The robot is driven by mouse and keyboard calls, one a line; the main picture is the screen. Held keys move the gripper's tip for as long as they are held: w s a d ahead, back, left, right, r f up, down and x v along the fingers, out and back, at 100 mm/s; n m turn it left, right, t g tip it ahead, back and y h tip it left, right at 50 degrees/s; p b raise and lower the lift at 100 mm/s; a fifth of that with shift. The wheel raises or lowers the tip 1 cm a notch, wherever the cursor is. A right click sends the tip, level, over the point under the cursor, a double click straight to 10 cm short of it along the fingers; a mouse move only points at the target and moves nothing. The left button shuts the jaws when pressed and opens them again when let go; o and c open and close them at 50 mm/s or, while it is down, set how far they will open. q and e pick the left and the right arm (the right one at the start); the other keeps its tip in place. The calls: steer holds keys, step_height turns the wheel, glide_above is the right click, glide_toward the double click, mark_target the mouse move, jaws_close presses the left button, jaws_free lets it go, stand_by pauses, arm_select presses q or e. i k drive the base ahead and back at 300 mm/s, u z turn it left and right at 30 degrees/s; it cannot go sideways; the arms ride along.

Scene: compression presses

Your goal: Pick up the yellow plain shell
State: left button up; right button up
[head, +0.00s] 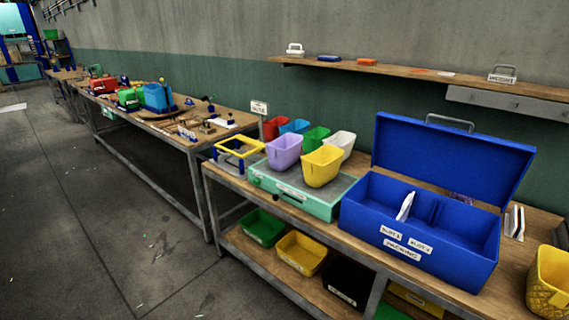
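A plain yellow shell (323,167) stands upright, open side up, at the front right of the grey-topped mint-green box (298,196) on the workbench. A lilac shell (284,151) is close to its left, a green shell (315,139) behind it and a white shell (341,143) behind to the right. A second yellow shell (548,284), with a textured surface, is cut off at the lower right edge. Neither of my grippers is in view.
An open blue case (418,239) labelled "packing" stands right of the mint-green box. A yellow frame (239,146) is on its left. Red (275,127) and blue (295,126) shells stand at the back. Bins (302,252) fill the lower shelf.

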mark_target(321, 166)
steer(key=u, duration=0.05)
steer(key=i, duration=0.75)
steer(key=z, duration=0.85)
steer(key=i, duration=0.4)
steer(key=z, duration=0.45)
